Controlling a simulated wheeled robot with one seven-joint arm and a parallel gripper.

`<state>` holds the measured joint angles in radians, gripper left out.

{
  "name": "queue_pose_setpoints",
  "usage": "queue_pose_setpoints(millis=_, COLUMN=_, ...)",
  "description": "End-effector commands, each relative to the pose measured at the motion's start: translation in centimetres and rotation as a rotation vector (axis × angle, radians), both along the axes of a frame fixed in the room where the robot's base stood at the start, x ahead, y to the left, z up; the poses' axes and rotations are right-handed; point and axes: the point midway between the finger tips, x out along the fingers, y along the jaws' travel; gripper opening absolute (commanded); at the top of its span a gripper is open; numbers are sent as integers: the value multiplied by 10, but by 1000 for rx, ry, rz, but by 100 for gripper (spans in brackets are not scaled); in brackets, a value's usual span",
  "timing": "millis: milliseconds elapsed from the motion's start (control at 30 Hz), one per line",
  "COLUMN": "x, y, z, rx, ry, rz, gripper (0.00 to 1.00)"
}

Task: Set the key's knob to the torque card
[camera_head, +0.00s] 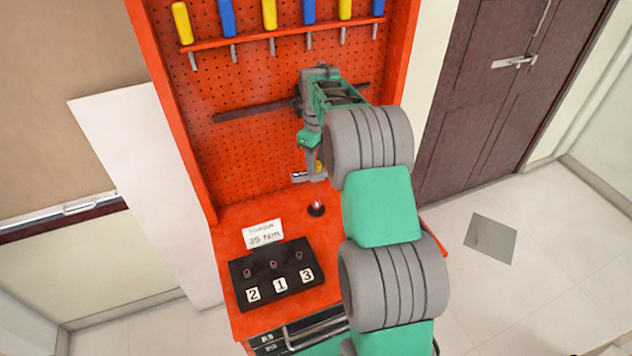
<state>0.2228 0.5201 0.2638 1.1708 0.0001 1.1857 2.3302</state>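The torque card (262,234) is a white card standing at the back of the red bench; its lower line seems to read 25 N·m, in small blurred print. My gripper (312,168) hangs above the bench in front of the pegboard, with its fingers mostly hidden by my own wrist. A small yellow part (319,166) and a dark piece with white marks (302,176) show at the fingertips. They may belong to the key, but I cannot tell whether they are gripped. No knob or its setting can be made out.
A black block (240,284) with several small dark pieces and labels 2, 1, 3 stands on the bench. A round black fitting (316,209) sits below my gripper. The red pegboard (240,160) carries a dark bar (250,111) and a rack of yellow and blue screwdrivers (269,14).

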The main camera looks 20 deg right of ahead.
Motion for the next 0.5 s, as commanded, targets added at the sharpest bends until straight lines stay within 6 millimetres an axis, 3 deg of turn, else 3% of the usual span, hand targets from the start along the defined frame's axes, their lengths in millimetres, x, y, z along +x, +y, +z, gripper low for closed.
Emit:
queue_pose_setpoints(millis=400, x=0, y=0, z=0, rx=0, ry=1, rz=6, gripper=40)
queue_pose_setpoints(millis=500, x=0, y=0, z=0, rx=0, ry=1, rz=104, gripper=40)
